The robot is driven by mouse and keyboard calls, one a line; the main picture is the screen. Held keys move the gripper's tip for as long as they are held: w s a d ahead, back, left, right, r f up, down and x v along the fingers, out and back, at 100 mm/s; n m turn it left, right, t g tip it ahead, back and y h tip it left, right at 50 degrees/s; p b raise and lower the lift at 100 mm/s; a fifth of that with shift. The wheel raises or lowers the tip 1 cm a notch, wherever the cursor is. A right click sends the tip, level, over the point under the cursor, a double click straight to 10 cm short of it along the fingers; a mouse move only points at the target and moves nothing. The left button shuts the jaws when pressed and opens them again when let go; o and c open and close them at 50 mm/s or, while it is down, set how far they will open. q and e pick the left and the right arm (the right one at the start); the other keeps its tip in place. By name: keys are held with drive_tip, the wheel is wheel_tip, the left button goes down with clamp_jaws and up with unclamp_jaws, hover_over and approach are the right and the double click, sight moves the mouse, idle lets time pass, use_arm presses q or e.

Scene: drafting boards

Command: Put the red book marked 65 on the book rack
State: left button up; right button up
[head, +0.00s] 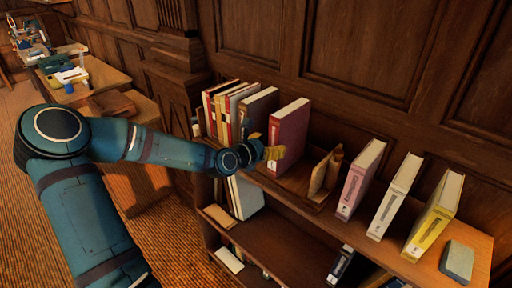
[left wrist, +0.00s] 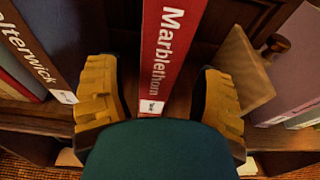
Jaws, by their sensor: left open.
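A red book (head: 290,135) stands upright on the top shelf of the wooden book rack (head: 318,232), beside a dark book. In the left wrist view the red book (left wrist: 168,50) shows its spine lettering "Marblethorn" and a small white label near the bottom; the label's mark is too small to read. My left gripper (head: 268,156) is at the spine side of this book. Its yellow fingers are open, one on each side of the spine, with visible gaps. My right gripper is not in view.
A dark book (head: 258,112) and several others stand left of the red book. A wooden bookend (head: 325,175) stands to its right, then pink (head: 360,180), white (head: 395,197) and yellow (head: 433,218) books. A grey-green block (head: 458,260) sits near the shelf's right end.

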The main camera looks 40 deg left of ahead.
use_arm(q)
drive_tip(key=p+v, duration=0.2)
drive_tip(key=v, duration=0.4)
drive_tip(key=shift+s, duration=0.25)
drive_tip(key=s+d+f+m+g+h, duration=0.1)
drive_tip(key=d+f+m+g+h, duration=0.15)
drive_tip(key=d+f+m, duration=0.65)
drive_tip(key=s+d+f+m+g+h, duration=0.15)
drive_tip(key=d+f+m+g, duration=0.4)
drive_tip(key=d, duration=0.65)
drive_tip(key=s+d+f+m+g, duration=0.2)
drive_tip(key=s+f+m, duration=0.3)
drive_tip(key=m, duration=0.4)
drive_tip(key=s+d+f+m+g+y, duration=0.1)
drive_tip(key=s+d+f+m+g, duration=0.2)
drive_tip(key=m, duration=0.6)
drive_tip(key=shift+s+d+f+y, duration=0.3)
drive_tip(key=shift+s+d+f, duration=1)
drive_tip(key=shift+f, duration=0.95)
drive_tip(key=shift+s+a+m, duration=0.2)
drive_tip(key=shift+m, duration=0.05)
